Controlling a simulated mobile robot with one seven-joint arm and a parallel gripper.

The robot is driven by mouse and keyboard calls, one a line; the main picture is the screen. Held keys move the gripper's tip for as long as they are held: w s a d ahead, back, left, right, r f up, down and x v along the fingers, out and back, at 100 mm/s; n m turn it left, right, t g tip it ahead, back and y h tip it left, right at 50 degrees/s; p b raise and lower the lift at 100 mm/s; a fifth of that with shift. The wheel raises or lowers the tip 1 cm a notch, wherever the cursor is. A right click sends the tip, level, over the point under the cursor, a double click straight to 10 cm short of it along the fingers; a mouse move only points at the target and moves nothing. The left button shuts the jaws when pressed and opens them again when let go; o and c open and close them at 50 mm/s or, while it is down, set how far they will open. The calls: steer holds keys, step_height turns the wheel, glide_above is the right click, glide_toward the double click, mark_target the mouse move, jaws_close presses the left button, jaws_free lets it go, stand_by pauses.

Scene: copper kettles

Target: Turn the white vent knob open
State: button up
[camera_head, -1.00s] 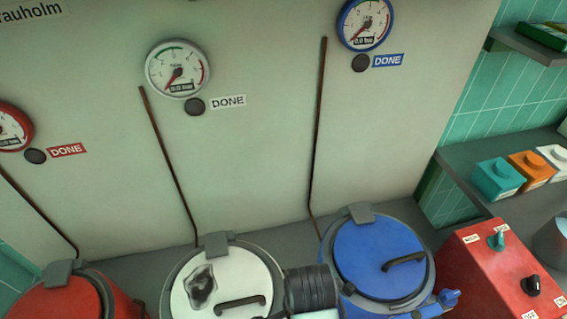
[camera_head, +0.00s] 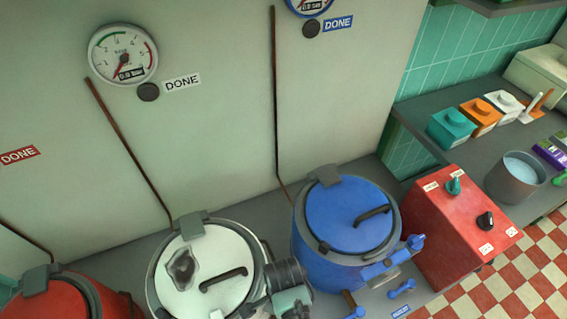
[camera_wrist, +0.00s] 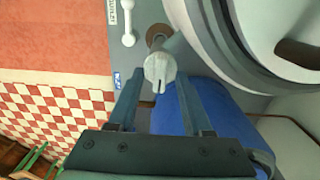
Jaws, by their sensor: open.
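The white vent knob (camera_wrist: 160,68) shows in the wrist view as a pale, round-headed piece with a narrow slot. It sits beside the white kettle (camera_wrist: 245,30), at the end of a short grey stem. My gripper (camera_wrist: 158,82) is open, with one finger on each side of the knob; I cannot tell if either finger touches it. In the head view the white kettle (camera_head: 222,284) has a dark patch and a black handle on its lid. My arm stands at its right side, and the knob is hidden there.
The blue kettle (camera_head: 345,215) stands close on the right, with a blue valve (camera_head: 416,243). A red box with knobs (camera_head: 450,225) is beyond it. A red kettle (camera_head: 60,300) is at left. A small white lever (camera_wrist: 128,28) lies near the knob.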

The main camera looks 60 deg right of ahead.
steer(key=shift+f, duration=0.35)
steer(key=shift+c, duration=0.2)
jaws_close()
